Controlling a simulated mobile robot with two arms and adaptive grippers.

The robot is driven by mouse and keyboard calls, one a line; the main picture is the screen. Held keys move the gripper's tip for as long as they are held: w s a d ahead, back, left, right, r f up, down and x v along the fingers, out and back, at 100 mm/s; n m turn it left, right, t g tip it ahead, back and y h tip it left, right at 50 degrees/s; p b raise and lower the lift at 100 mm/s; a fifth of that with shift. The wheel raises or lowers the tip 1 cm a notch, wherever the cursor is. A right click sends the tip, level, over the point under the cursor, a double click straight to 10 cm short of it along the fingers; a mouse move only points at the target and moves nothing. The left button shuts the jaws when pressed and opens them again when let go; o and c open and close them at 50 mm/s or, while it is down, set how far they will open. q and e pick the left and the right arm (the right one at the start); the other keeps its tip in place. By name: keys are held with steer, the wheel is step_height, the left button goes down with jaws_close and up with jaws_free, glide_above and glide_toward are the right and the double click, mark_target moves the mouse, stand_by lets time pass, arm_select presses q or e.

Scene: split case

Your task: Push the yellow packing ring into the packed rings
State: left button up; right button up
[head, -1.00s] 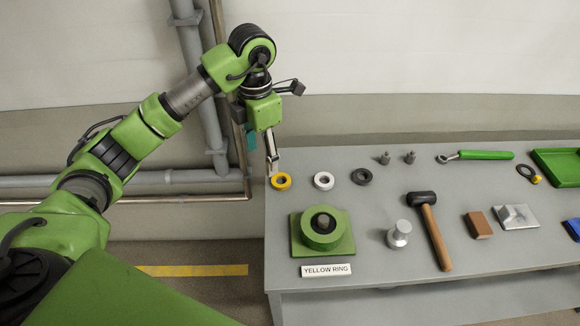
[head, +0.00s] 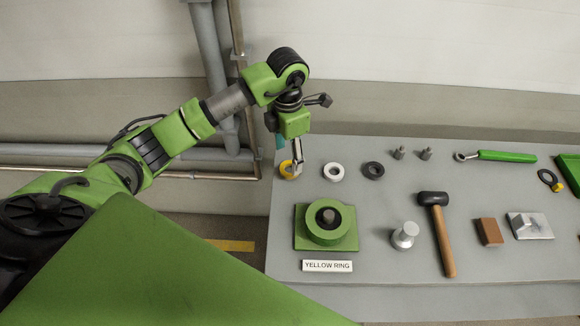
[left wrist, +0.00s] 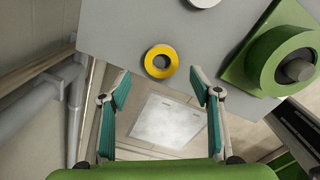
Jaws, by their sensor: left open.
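The yellow ring (head: 286,170) lies flat near the back left corner of the grey table, and it also shows in the left wrist view (left wrist: 172,65). My left gripper (head: 297,172) hangs over it and partly hides it in the head view. In the left wrist view its two teal-padded fingers (left wrist: 159,82) are wide apart and empty, with the ring just beyond the fingertips. The green housing (head: 345,235) stands on a square base in front, with a dark ring around a grey shaft (head: 328,216) in its middle; it also shows in the left wrist view (left wrist: 262,62). My right gripper is not seen.
A white ring (head: 333,172) and a dark ring (head: 373,170) lie right of the yellow one. A label reading YELLOW RING (head: 327,266) lies before the housing. A metal flanged piece (head: 404,236), a mallet (head: 440,235) and a brown block (head: 488,232) lie further right.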

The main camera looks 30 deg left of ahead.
mark_target(290, 171)
arm_select(q)
steer(key=f, duration=0.1)
steer(key=f+p, duration=0.1)
steer(key=f, duration=0.1)
steer(key=shift+d+f, duration=0.25)
steer(key=shift+f, duration=0.05)
steer(key=shift+f+p, duration=0.3)
steer(key=shift+f, duration=0.15)
steer(key=shift+c, duration=0.5)
steer(key=c, duration=0.9)
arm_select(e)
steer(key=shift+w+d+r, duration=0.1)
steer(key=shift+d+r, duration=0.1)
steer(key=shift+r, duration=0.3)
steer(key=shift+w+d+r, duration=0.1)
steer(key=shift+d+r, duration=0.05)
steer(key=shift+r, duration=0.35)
